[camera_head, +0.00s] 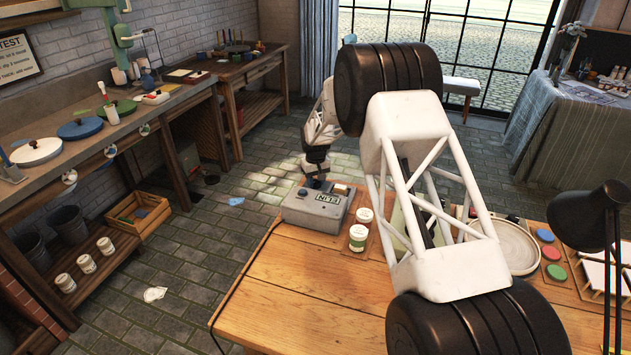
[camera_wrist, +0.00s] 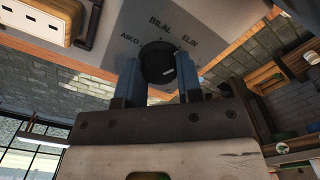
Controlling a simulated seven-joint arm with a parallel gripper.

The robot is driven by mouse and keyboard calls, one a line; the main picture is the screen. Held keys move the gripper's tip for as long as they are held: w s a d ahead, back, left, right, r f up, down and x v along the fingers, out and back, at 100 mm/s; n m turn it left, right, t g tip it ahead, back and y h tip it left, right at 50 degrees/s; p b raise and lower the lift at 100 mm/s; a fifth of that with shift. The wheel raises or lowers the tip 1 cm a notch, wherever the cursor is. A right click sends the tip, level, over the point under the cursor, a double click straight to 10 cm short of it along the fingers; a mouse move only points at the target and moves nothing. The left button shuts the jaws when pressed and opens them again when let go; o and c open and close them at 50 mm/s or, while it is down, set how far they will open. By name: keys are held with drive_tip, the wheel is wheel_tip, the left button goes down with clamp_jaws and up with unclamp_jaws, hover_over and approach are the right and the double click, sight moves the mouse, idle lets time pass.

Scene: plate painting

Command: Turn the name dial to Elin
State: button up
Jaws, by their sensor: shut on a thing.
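A grey box (camera_head: 315,208) with a name dial stands at the far left corner of the wooden table. In the wrist view its face (camera_wrist: 140,22) carries the names AIKO, BILAL and ELIN around the round black dial (camera_wrist: 157,62). My gripper (camera_wrist: 158,78) is shut on the dial, one blue-grey finger on each side. I cannot make out clearly where the dial points. In the head view my gripper (camera_head: 315,177) is over the box and hides the dial.
Two paint jars (camera_head: 358,238) stand just right of the box. A round plate or turntable (camera_head: 508,247), coloured discs (camera_head: 556,272) and a black lamp (camera_head: 592,215) are at the table's right. The front-left tabletop (camera_head: 290,290) is clear.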

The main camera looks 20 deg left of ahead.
sight(316, 181)
drive_tip(key=shift+n, duration=0.3)
drive_tip(key=o, duration=0.9)
drive_tip(key=shift+r, duration=0.15)
drive_tip(key=shift+r, duration=3.8)
